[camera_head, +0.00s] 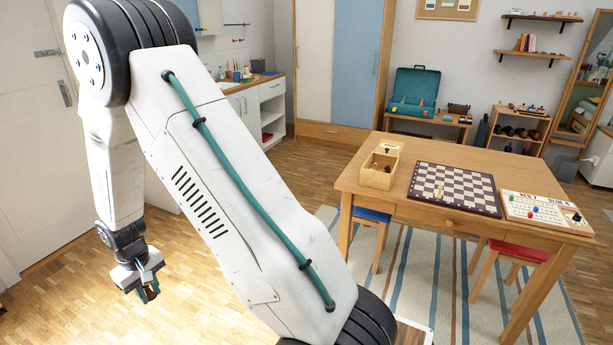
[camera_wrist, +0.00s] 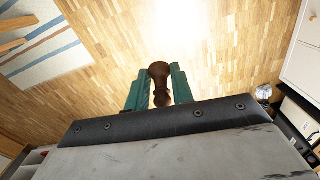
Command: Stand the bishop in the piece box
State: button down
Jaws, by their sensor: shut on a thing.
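My gripper (camera_head: 148,289) hangs low over the wooden floor at the left, well away from the table. In the wrist view its green fingers (camera_wrist: 155,90) are shut on a dark brown turned piece (camera_wrist: 159,78), which seems to be the bishop. The fingers hide part of its sides, and its top cannot be made out clearly. The piece box (camera_head: 377,180) is a light wooden open box near the left end of the table. Some dark pieces show inside it, but their shapes are too small to tell.
The wooden table (camera_head: 400,213) stands at the right. A chessboard (camera_head: 473,194) with a pale piece (camera_head: 439,192) lies beside the box, and a score board (camera_head: 535,209) lies farther right. Stools (camera_head: 373,216) stand beneath the table. Open floor lies between my gripper and the table.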

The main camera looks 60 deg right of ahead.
aim_at(382, 170)
jog(key=u, duration=0.05)
jog(key=k, duration=0.65)
jog(key=z, duration=1.6)
